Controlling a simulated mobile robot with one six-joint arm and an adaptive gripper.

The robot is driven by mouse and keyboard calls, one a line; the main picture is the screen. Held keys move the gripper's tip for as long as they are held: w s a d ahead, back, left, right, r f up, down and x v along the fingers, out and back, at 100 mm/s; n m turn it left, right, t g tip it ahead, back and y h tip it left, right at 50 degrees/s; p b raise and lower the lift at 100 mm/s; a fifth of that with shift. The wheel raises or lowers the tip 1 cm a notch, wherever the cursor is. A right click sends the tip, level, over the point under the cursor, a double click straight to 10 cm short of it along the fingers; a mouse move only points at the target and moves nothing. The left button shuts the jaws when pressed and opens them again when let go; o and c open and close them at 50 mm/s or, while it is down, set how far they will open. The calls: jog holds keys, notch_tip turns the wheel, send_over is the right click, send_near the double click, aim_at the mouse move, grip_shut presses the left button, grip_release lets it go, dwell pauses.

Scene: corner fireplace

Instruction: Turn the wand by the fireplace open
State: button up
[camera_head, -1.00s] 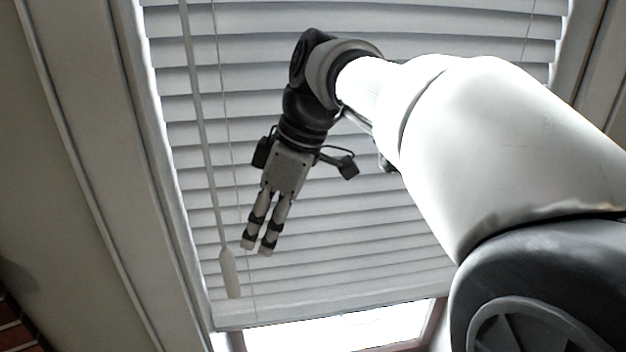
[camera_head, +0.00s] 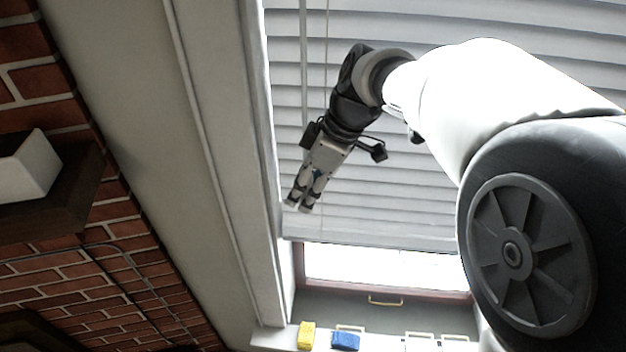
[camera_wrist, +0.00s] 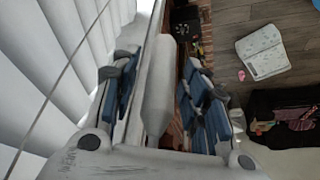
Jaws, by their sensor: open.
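The wand (camera_head: 304,60) is a thin pale rod hanging down the left part of the white blind (camera_head: 390,190) in the head view. Its lower end is hidden behind my gripper there. In the wrist view the wand's thick white handle (camera_wrist: 160,85) stands between my two blue-padded fingers, with a visible gap to the right finger. The gap on the left is narrow, and I cannot tell whether it touches. My gripper (camera_head: 299,206) is open and points down and left in front of the blind. It also shows in the wrist view (camera_wrist: 157,65).
A thin cord (camera_head: 326,50) hangs just right of the wand. The window frame (camera_head: 268,190) is close on the left. The brick fireplace (camera_head: 80,285) with a dark shelf is further left. Yellow (camera_head: 306,335) and blue (camera_head: 345,341) items lie on the sill.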

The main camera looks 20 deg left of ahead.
jog(key=shift+x, duration=1.7)
grip_shut()
